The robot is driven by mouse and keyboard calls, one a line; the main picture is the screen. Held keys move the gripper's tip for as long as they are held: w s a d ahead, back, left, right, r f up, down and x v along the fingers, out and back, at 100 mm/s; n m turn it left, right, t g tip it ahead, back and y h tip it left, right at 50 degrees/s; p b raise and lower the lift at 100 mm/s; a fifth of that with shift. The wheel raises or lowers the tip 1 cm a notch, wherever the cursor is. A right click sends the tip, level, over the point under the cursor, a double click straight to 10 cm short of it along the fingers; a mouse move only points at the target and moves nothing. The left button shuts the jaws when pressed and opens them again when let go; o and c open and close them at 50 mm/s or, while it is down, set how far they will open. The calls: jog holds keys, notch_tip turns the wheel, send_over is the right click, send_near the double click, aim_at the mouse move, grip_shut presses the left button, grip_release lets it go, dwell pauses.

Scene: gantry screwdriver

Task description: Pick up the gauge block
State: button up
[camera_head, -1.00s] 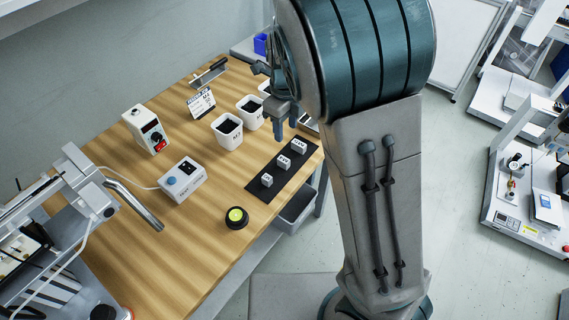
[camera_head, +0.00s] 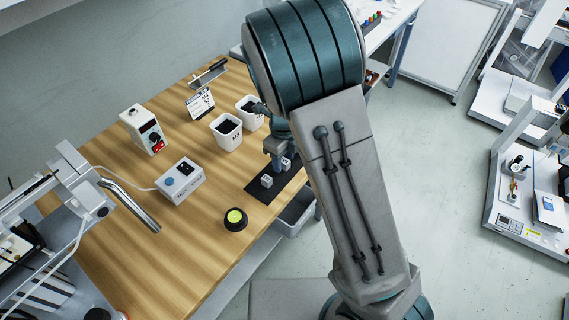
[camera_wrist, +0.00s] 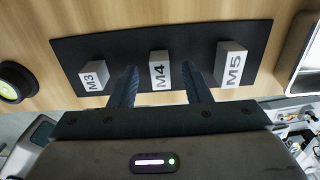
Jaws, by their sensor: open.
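Three small pale gauge blocks stand on a black mat (camera_wrist: 200,55) in the wrist view: M3 (camera_wrist: 93,76) at left, M4 (camera_wrist: 159,71) in the middle and M5 (camera_wrist: 231,64) at right. My gripper (camera_wrist: 158,76) is open, with one finger on each side of M4 in the picture. I see no clear contact, and its height above the mat is hard to judge. In the head view my gripper (camera_head: 278,158) is low over the mat, M3 (camera_head: 267,181) shows in front of it, M4 (camera_head: 286,163) is partly covered and M5 is hidden by my arm.
A black round button with a yellow-green top (camera_head: 235,218) sits left of the mat. White bins (camera_head: 227,132) stand behind the mat. A white control box (camera_head: 180,180) and a metal tube (camera_head: 130,204) are further left. The table's front is clear.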

grip_shut()
jog(key=shift+r, duration=0.1)
